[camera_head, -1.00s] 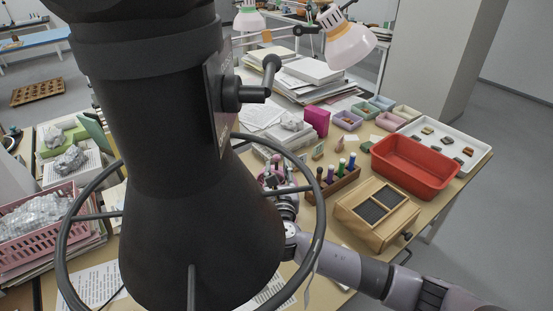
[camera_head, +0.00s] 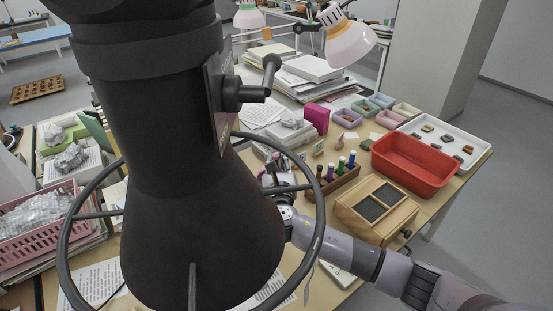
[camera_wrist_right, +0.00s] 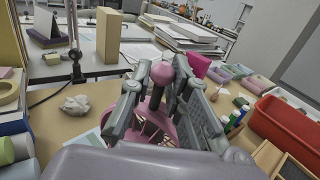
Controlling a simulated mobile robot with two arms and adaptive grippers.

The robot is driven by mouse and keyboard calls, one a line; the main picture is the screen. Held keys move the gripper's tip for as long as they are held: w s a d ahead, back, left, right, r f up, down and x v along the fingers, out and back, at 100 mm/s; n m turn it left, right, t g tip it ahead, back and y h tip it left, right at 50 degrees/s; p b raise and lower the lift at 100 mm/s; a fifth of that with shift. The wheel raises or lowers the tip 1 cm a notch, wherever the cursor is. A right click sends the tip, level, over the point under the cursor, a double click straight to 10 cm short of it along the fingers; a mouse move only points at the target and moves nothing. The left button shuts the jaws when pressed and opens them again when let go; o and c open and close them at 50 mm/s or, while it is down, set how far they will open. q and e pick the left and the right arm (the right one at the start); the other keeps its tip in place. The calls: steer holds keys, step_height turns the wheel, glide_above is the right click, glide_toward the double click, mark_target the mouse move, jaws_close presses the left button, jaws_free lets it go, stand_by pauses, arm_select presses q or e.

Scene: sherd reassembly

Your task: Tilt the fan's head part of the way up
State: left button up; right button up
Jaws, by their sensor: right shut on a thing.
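The pink fan shows in the right wrist view, with its round pink knob (camera_wrist_right: 162,73) on a dark stem above its pink cage-like part (camera_wrist_right: 158,130). My right gripper (camera_wrist_right: 163,84) is shut on the fan, with one grey finger on each side of the knob and stem. The fingers cover parts of the fan, and I cannot tell the exact head angle. In the head view my right gripper (camera_head: 275,180) is partly hidden behind a large dark tapered body with a ring. My left gripper is not in view.
The dark body (camera_head: 200,220) blocks much of the head view. Beside my right arm stand a wooden rack of bottles (camera_head: 343,183), a wooden box (camera_head: 375,232) and a red tub (camera_head: 440,180). Crumpled paper (camera_wrist_right: 76,104) lies left of the fan in the wrist view.

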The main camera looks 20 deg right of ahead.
steer(key=shift+f, duration=0.1)
jaws_close()
steer(key=shift+s+a+f+b, duration=0.2)
steer(key=shift+b, duration=0.25)
steer(key=s+a+n+t+b, duration=0.3)
steer(key=s+a+t+b, duration=0.1)
steer(key=b, duration=0.5)
steer(key=shift+s+f+t, duration=0.35)
steer(key=shift+s+t, duration=0.2)
steer(key=shift+t, duration=0.05)
steer(key=shift+a, duration=0.1)
steer(key=o, duration=0.6)
jaws_free()
steer(key=v, duration=1.2)
